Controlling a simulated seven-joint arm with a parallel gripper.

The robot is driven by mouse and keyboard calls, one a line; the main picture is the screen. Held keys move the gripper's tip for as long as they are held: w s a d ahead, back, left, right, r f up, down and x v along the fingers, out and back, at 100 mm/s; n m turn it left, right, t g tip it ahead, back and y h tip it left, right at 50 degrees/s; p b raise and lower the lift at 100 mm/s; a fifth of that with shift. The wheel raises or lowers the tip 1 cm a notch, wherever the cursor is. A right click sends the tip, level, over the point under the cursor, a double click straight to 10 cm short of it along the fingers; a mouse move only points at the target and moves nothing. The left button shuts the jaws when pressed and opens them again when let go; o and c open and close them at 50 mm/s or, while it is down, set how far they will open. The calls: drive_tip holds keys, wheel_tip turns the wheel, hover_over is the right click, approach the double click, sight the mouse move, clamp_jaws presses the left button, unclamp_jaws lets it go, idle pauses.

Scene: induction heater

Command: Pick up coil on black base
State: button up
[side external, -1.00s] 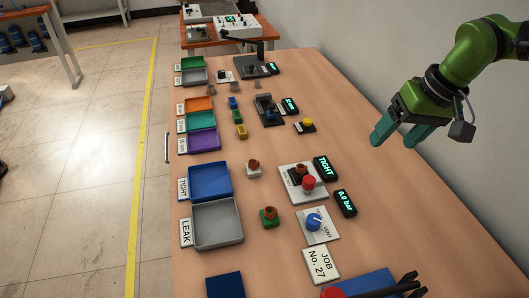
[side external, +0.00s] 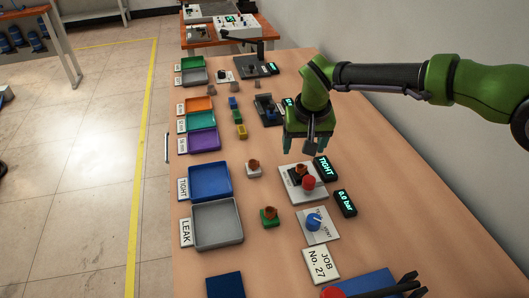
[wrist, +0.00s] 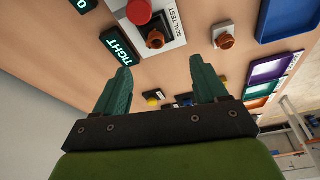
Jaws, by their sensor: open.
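The copper-coloured coil on a black base (side external: 301,170) sits on the white test plate, just behind a red button. The wrist view shows it too (wrist: 155,39), at top centre, beside the "SEAL TEST" lettering. My gripper (side external: 308,147) is above the table at the far edge of that plate, pointing down. In the wrist view my gripper (wrist: 164,75) has its two teal fingers wide apart with nothing between them. The coil lies beyond the fingertips, and they do not touch it.
A coil on a white base (side external: 253,170) and one on a green base (side external: 270,220) stand left of the plate. The red button (side external: 308,183) and TIGHT display (side external: 325,168) are close to the black-based coil. Blue (side external: 232,182) and grey trays (side external: 241,238) lie further left.

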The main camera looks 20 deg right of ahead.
sight(301, 165)
drive_tip(key=x, duration=0.4)
drive_tip(key=shift+f, duration=0.2)
drive_tip(key=x, duration=0.5)
drive_tip(key=shift+s+d+f, duration=0.15)
drive_tip(key=shift+s, duration=0.15)
